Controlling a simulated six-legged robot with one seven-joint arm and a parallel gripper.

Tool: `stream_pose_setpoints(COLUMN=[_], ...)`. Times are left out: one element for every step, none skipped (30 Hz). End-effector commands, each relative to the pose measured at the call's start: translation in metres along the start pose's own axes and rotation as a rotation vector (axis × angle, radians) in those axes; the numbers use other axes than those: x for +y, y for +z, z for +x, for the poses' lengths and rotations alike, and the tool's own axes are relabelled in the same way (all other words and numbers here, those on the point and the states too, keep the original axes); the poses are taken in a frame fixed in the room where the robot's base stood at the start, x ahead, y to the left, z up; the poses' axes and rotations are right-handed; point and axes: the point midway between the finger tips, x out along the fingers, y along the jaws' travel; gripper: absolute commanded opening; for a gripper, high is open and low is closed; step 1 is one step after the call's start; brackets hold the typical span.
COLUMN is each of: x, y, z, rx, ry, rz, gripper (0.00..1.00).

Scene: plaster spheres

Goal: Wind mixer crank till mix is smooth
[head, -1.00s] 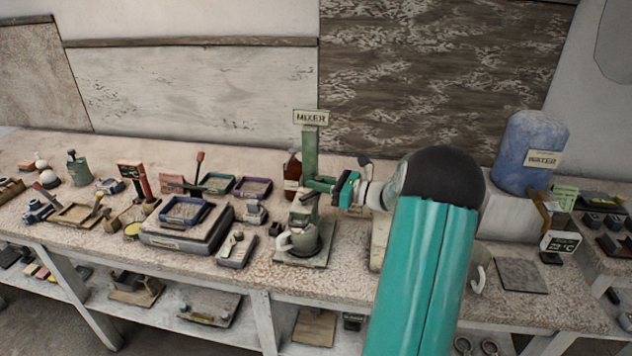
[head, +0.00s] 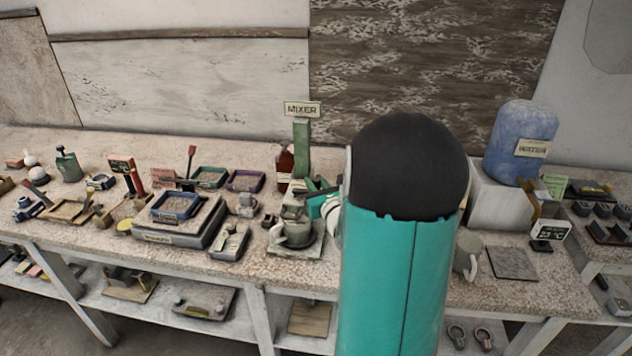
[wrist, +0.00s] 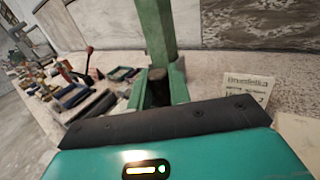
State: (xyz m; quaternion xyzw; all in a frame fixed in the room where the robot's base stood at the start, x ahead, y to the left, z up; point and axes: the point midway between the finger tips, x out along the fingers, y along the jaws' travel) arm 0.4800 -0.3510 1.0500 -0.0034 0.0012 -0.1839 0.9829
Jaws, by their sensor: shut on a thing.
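The green mixer (head: 302,150) stands on the bench with a MIXER sign on its post; the post also fills the upper middle of the wrist view (wrist: 157,35). My gripper (head: 316,205) is at the mixer, just above and right of the jug, shut on the mixer crank.
A scale with a blue tray (head: 176,207) is to the left, among several small trays and tools. A blue water barrel (head: 522,142) stands on a block at the right. A printed card (wrist: 245,92) is right of the post.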

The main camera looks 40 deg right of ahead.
Motion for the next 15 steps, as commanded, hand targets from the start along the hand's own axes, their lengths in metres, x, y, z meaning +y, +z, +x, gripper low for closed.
stream_pose_setpoints(x=[0.0022,0.0025,0.0026,0.0026,0.0026,0.0028,0.0029,0.0029,0.0029,0.0029,0.0028,0.0027,0.0026,0.0025,0.0025], y=[-0.0014,-0.0012,-0.0009,-0.0008,-0.0008,-0.0008,-0.0008,-0.0008,-0.0008,-0.0008,-0.0008,-0.0008,-0.0008,-0.0008,-0.0008], z=[-0.0013,-0.0017,-0.0022,-0.0026,-0.0030,-0.0034,-0.0037,-0.0039,-0.0041,-0.0042,-0.0043,-0.0044,-0.0045,-0.0045,-0.0045], rx=[0.004,0.004,0.003,0.003,0.003,0.003,0.003,0.003,0.002,0.002,0.002,0.002,0.002,0.002,0.002], ry=[-0.017,-0.028,-0.042,-0.051,-0.059,-0.067,-0.073,-0.078,-0.083,-0.085,-0.088,-0.090,-0.091,-0.092,-0.092], rz=[0.000,0.001,0.001,0.000,0.000,0.001,0.001,0.001,0.000,0.000,0.000,0.000,0.000,0.000,0.000], gripper=[0.00,0.00,0.00,0.00,0.00,0.00,0.00,0.00,0.00,0.00,0.00,0.00,0.00,0.00,0.00])
